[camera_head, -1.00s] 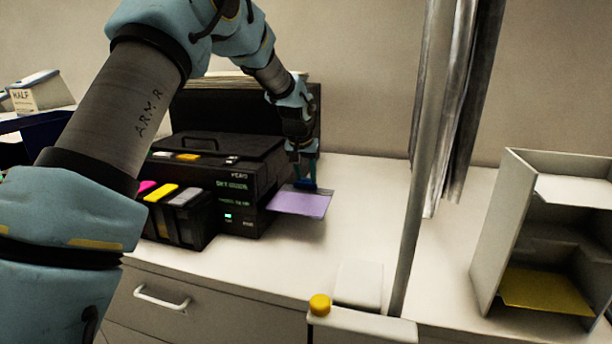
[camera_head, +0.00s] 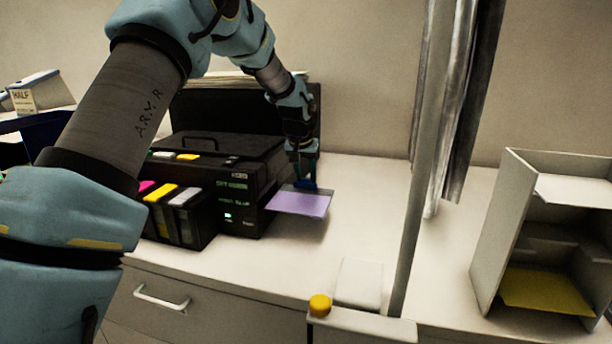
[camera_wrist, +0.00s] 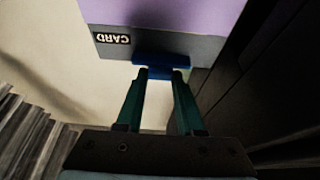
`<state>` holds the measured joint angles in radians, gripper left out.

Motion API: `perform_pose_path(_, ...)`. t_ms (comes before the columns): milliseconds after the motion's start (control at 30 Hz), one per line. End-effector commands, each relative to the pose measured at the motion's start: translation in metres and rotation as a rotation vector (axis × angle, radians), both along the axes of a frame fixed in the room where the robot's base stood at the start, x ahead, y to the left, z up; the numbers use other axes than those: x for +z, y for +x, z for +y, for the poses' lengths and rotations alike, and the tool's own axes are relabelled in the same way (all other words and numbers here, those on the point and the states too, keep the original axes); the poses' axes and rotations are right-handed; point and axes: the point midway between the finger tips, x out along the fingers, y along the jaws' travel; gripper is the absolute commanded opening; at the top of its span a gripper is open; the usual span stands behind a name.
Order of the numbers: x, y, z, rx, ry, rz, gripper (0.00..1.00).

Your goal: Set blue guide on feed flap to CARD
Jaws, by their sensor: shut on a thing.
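The feed flap (camera_head: 298,202) is a purple sheet-like surface sticking out of the right side of the black printer (camera_head: 225,190). In the wrist view its purple face (camera_wrist: 165,15) fills the top, with a grey strip (camera_wrist: 205,46) along the edge. A white CARD label (camera_wrist: 112,38) is on the left part of that strip. The blue guide (camera_wrist: 161,61) sits on the strip, to the right of the label and apart from it. My gripper (camera_wrist: 162,74) is shut on the blue guide. In the head view my gripper (camera_head: 305,178) is at the flap's far edge, and the guide is mostly hidden.
Ink cartridges (camera_head: 175,205) stand in front of the printer. A grey post (camera_head: 412,200) with hanging strips rises right of the flap. A shelf unit (camera_head: 545,235) stands at the far right. A yellow-knobbed fixture (camera_head: 320,305) is at the front edge. The counter between flap and post is clear.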

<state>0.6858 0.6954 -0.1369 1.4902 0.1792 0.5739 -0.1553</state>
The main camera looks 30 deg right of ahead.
Motion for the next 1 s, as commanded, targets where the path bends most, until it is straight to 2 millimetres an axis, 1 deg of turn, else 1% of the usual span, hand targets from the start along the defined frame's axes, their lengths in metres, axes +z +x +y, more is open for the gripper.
perform_pose_path(267,0.000,-0.001,0.001,0.000,-0.001,-0.001,0.00)
perform_pose_path(500,-0.002,-0.018,0.016,0.000,-0.002,-0.002,0.00)
perform_pose_path(600,0.000,-0.022,0.020,0.000,-0.001,-0.001,0.00)
perform_pose_path(867,0.001,-0.022,0.020,0.000,-0.001,-0.001,0.00)
perform_pose_path(900,0.001,-0.022,0.020,0.000,-0.001,-0.001,0.40)
perform_pose_path(1000,0.001,-0.022,0.020,0.000,-0.001,-0.001,0.51)
